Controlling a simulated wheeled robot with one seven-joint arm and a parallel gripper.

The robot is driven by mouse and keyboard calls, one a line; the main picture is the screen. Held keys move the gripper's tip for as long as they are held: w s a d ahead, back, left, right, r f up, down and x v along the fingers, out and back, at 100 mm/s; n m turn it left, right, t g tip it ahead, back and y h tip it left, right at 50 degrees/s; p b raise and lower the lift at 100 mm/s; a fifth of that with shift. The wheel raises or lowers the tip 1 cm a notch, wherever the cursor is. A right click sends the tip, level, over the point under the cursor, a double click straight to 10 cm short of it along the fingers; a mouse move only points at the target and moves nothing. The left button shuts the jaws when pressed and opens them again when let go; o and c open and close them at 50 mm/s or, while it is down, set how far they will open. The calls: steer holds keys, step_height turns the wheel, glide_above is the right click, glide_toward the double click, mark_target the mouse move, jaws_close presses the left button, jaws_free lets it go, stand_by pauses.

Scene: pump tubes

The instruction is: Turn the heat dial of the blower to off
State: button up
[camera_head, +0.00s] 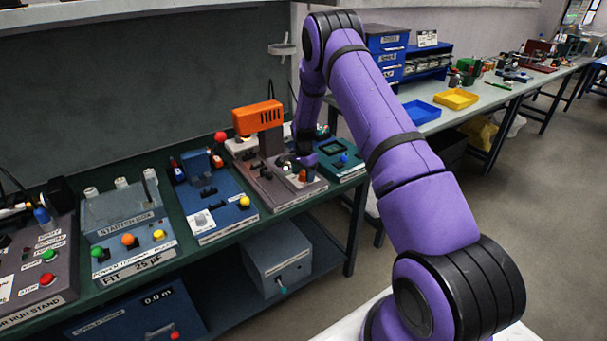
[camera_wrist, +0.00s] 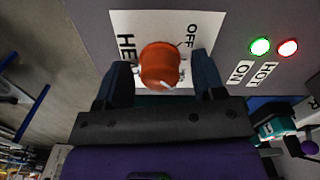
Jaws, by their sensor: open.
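The blower's orange heat dial (camera_wrist: 160,65) stands on a white label plate (camera_wrist: 130,24) in the wrist view. OFF is printed at its upper right and part of a word starting HE at its left. My gripper (camera_wrist: 162,76) is open, with one dark finger on each side of the dial; I cannot tell whether they touch it. The dial's pointer direction is unclear. In the head view the orange blower (camera_head: 258,117) stands on its grey base (camera_head: 262,182), and my gripper is down over the base's right part, mostly hidden by my arm.
A green lamp (camera_wrist: 260,46) and a red lamp (camera_wrist: 288,47) glow beside the ON and HOT labels. A blue-panelled unit (camera_head: 215,215) stands left of the blower and a dark teal unit (camera_head: 336,155) right of it. A starter box (camera_head: 122,215) stands further left.

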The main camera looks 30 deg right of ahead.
steer(key=c, duration=0.9)
steer(key=shift+n, duration=0.4)
steer(key=n, duration=0.3)
steer(key=shift+n, duration=0.4)
steer(key=n, duration=0.4)
steer(key=shift+n, duration=0.3)
steer(key=n, duration=0.8)
steer(key=shift+n, duration=0.3)
